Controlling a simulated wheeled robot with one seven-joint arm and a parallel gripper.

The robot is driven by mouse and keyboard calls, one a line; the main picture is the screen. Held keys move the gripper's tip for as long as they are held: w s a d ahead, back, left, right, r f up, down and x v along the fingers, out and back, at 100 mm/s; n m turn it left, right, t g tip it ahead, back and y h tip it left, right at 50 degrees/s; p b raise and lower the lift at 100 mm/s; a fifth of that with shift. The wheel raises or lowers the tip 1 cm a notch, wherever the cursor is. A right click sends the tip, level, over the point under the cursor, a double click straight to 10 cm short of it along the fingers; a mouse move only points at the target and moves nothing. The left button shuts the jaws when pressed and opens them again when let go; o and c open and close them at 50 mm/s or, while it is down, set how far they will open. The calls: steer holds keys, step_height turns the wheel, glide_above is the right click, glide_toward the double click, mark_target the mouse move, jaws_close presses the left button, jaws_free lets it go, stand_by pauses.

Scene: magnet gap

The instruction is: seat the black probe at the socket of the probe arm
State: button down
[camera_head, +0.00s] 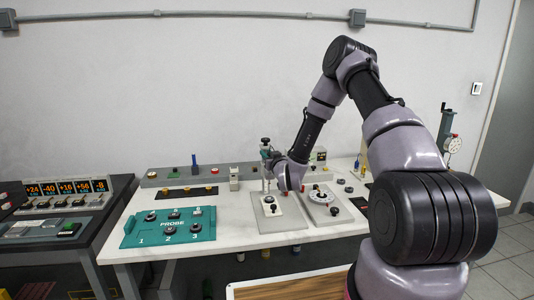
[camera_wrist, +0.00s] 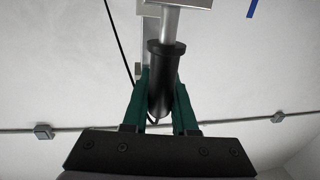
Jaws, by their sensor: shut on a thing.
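The black probe (camera_wrist: 161,88) is a dark cylinder with a wider collar at its upper end in the wrist view. My gripper (camera_wrist: 160,98) has green fingers shut on its sides. A silver rod (camera_wrist: 168,24) lies in line with the collar and appears to meet it; whether the probe is seated there I cannot tell. A pale plate (camera_wrist: 178,3) sits at the rod's far end. In the head view my wrist is beside a slim upright stand (camera_head: 266,156) on the bench, and the probe and socket cannot be made out there.
A teal tray marked PROBE (camera_head: 184,238) with several dark round pieces lies on the left of the white bench (camera_head: 240,211). A pale plate with a round dial (camera_head: 318,196) is right of the stand. A grey console (camera_head: 222,176) runs along the back.

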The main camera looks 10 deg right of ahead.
steer(key=shift+f, duration=1.15)
steer(key=c, duration=0.6)
jaws_free()
steer(key=shift+s, duration=0.1)
steer(key=s, duration=0.3)
steer(key=s+d, duration=0.1)
steer(key=s, duration=0.6)
steer(key=shift+s+d, duration=0.25)
steer(key=shift+d, duration=0.1)
